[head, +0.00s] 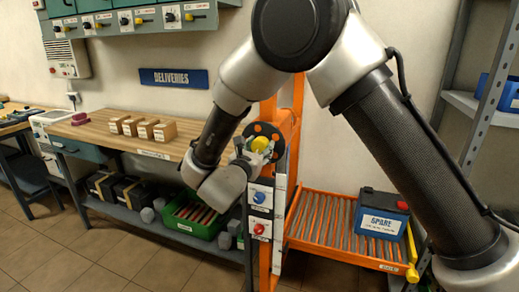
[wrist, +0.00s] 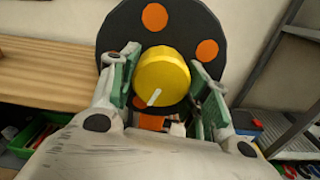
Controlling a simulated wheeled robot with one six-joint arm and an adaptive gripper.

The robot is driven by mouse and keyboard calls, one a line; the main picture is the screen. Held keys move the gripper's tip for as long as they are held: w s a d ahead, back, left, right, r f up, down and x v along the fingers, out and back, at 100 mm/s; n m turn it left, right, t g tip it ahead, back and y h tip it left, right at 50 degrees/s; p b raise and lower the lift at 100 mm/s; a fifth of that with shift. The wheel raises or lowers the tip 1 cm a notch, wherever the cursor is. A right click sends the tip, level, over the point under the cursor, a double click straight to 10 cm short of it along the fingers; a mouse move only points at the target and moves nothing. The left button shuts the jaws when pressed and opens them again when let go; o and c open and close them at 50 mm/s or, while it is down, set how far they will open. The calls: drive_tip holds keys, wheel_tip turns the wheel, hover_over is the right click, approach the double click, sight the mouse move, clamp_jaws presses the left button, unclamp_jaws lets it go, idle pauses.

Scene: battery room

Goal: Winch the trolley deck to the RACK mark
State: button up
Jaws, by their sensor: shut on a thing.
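The winch wheel is a black disc with orange spots (wrist: 118,38), on the trolley's orange mast (head: 298,95). A yellow knob (wrist: 165,75) with a white line stands out from it; it also shows in the head view (head: 261,144). My gripper (wrist: 163,88) has its green-padded fingers on both sides of the knob, shut on it. The orange trolley deck (head: 318,240), with rollers, sits low to the right of the mast. A blue-and-black battery marked SPARE (head: 382,214) stands on its right part. A pale strip (head: 280,215) runs down the mast; I cannot read a RACK mark.
A panel with a blue knob (head: 259,197) and a red knob (head: 259,229) is just below my gripper. A wooden bench (head: 90,130) with small boxes stands left, with a green crate (head: 190,222) underneath. Grey shelving (head: 480,110) stands right. Floor is clear at front left.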

drive_tip(key=shift+f, duration=0.15)
drive_tip(key=o, duration=1)
drive_tip(key=v, duration=1.2)
